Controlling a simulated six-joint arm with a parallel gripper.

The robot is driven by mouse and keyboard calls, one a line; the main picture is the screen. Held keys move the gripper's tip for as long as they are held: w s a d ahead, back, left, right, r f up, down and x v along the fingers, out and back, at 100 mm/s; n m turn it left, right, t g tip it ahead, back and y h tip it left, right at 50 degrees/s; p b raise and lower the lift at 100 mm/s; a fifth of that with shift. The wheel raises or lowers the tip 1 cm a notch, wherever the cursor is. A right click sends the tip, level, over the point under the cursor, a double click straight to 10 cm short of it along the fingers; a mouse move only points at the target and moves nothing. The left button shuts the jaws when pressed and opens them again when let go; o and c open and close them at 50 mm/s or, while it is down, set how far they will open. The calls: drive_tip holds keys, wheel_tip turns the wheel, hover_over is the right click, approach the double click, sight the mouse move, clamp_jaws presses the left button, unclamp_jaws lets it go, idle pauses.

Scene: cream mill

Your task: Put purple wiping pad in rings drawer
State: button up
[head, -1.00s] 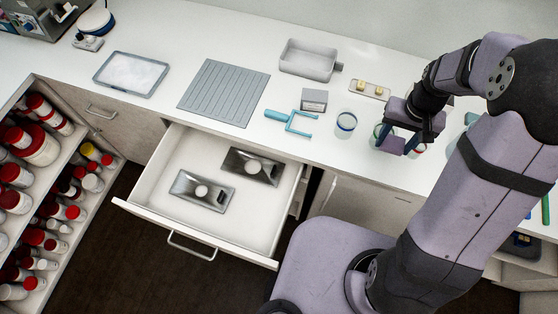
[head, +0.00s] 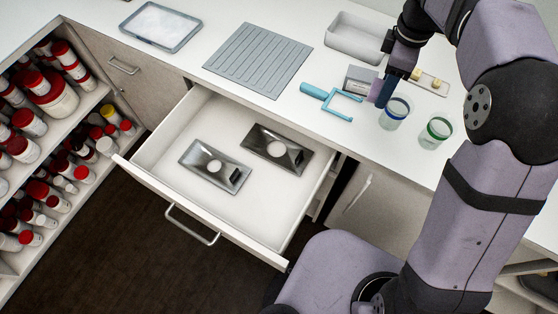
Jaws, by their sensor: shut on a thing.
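My gripper (head: 382,97) is low over the counter, beside the small grey box and the blue-rimmed glass. It is shut on the purple wiping pad (head: 375,91), of which only a small purple part shows; my dark finger hides the rest. I cannot tell how far the pad is above the counter. An open white drawer (head: 255,222) is pulled out below the counter, left of my gripper. Two grey metal pieces with round white middles, (head: 207,172) and (head: 268,155), lie in it. I see no label on the drawer.
A blue forked tool (head: 320,93), the grey box (head: 358,76), the blue-rimmed glass (head: 395,114) and a green-rimmed glass (head: 435,132) stand around my gripper. A grey ribbed mat (head: 258,60) lies behind the drawer. The drawer's front part is bare. Shelves of red-capped jars (head: 50,92) stand left.

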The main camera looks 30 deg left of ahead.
drive_tip(key=s+a+n+b, duration=0.2)
drive_tip(key=a+n+b, duration=0.5)
drive_tip(key=a+n, duration=0.3)
drive_tip(key=s+a+f+n, duration=0.1)
drive_tip(key=s+a+f, duration=0.1)
drive_tip(key=s, duration=0.1)
drive_tip(key=s+a+f+n+b, duration=0.1)
drive_tip(key=s+a+f+n, duration=0.1)
drive_tip(key=s, duration=0.1)
drive_tip(key=s+a+f+n+b, duration=0.1)
drive_tip(key=s+a+f+n, duration=0.1)
drive_tip(key=f, duration=0.1)
drive_tip(key=shift+s+a, duration=0.1)
drive_tip(key=shift+s, duration=0.3)
drive_tip(key=s+f+n, duration=0.2)
drive_tip(key=s+f, duration=0.4)
hover_over(279, 187)
wheel_tip(279, 187, down, 5)
drive_tip(key=shift+f+p, duration=0.35)
drive_tip(key=shift+f, duration=4.6)
